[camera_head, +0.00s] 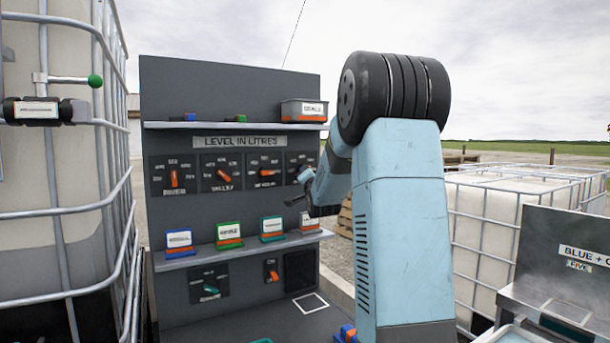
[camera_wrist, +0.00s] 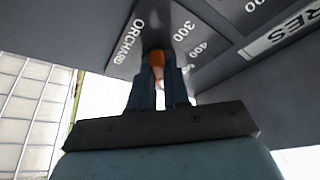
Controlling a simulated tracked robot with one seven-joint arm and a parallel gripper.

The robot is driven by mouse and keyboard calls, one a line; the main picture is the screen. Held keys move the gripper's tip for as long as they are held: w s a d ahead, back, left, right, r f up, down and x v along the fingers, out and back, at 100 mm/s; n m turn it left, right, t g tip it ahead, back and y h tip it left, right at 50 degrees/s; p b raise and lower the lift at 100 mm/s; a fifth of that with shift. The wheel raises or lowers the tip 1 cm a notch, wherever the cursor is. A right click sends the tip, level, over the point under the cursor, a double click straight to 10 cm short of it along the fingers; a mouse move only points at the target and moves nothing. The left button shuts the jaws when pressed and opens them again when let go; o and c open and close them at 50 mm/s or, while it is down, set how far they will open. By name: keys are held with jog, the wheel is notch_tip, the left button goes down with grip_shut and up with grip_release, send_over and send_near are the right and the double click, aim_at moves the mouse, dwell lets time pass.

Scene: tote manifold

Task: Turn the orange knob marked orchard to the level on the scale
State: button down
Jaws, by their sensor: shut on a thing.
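The orange orchard knob (camera_wrist: 156,58) shows as a small piece between my fingers in the wrist view. Its dial plate (camera_wrist: 183,42) is marked ORCHARD, with 300 and 400 readable along its scale. My gripper (camera_wrist: 158,82) is shut on the knob, with a blue-grey finger on each side. The fingers hide most of the knob, so its pointing direction cannot be told. In the head view, my gripper (camera_head: 303,186) is at the rightmost dial (camera_head: 298,160) of the upper row, under the LEVEL IN LITRES sign (camera_head: 238,141). My arm covers part of that dial.
Three other orange-knob dials (camera_head: 222,172) stand to the left in the same row. A shelf (camera_head: 240,124) with a grey bin (camera_head: 303,111) is above. A lower shelf (camera_head: 235,249) holds several coloured card stands. A caged tank (camera_head: 65,170) stands close on the left.

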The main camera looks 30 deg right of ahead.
jog(key=shift+d+n+g+y, duration=0.45)
jog(key=shift+n+y, duration=1.7)
jog(key=shift+n, duration=3.75)
jog(key=shift+n+g+y, duration=0.8)
jog(key=shift+n+y, duration=1.4)
jog(key=shift+n, duration=3.7)
jog(key=shift+d+n+g+y, duration=0.45)
jog(key=shift+n+y, duration=1.7)
jog(key=shift+n, duration=3.75)
jog(key=shift+a+g, duration=0.2)
jog(key=shift+g, duration=0.1)
jog(key=c, duration=1.4)
grip_release()
jog(key=o, duration=0.3)
jog(key=shift+d+r, duration=0.1)
jog(key=shift+r, duration=0.1)
